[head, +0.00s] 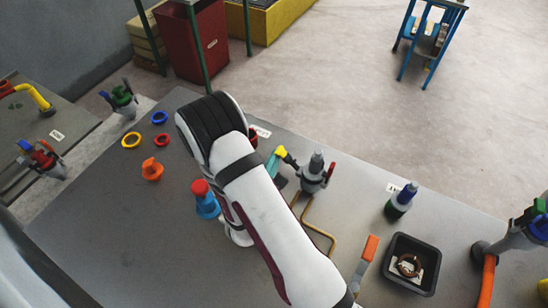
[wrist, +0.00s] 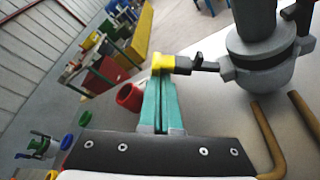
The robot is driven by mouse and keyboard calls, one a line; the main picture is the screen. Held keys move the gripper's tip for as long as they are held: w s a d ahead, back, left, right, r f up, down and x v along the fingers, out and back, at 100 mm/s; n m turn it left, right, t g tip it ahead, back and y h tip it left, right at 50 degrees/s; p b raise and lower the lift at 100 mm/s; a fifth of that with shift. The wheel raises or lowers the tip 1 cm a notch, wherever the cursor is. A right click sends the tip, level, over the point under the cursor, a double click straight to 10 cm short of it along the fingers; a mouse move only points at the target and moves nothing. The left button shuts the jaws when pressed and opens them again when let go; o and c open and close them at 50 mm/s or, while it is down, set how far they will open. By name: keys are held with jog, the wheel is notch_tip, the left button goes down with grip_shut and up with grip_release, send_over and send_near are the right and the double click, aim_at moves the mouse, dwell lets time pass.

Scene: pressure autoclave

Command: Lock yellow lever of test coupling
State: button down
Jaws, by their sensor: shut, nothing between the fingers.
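The test coupling (head: 315,172) is a grey fitting on the metal table, right of my arm in the head view. It is large at the upper right of the wrist view (wrist: 265,50). Its lever is a dark arm with a yellow end (wrist: 172,63), pointing left from the body; the yellow end also shows in the head view (head: 281,152). My gripper (wrist: 160,76) has teal fingers shut together, with nothing between them. Its tips are at the yellow end, touching or very close. In the head view the fingers (head: 273,170) show partly beside my wrist.
Bent brass pipes (head: 318,232) run from the coupling along the table. A black tray (head: 411,264), a dark bottle-like fitting (head: 400,201) and an orange-handled part (head: 369,250) lie to the right. A blue fitting with red top (head: 205,200) stands close left of my arm.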

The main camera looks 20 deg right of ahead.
aim_at(287, 158)
jog(key=r+m, duration=0.1)
jog(key=s+d+r+m+t, duration=0.1)
jog(key=m, duration=0.1)
jog(key=shift+s+d+t, duration=0.15)
jog(key=shift+t, duration=0.15)
jog(key=m, duration=0.1)
jog(key=s+d+r+m+t, duration=0.1)
jog(key=m, duration=0.1)
jog(key=shift+s+d+r, duration=0.1)
jog(key=shift+s+d, duration=0.05)
jog(key=shift+s+d+r, duration=0.25)
jog(key=shift+s+d, duration=0.45)
jog(key=shift+d, duration=0.05)
dwell(0.4)
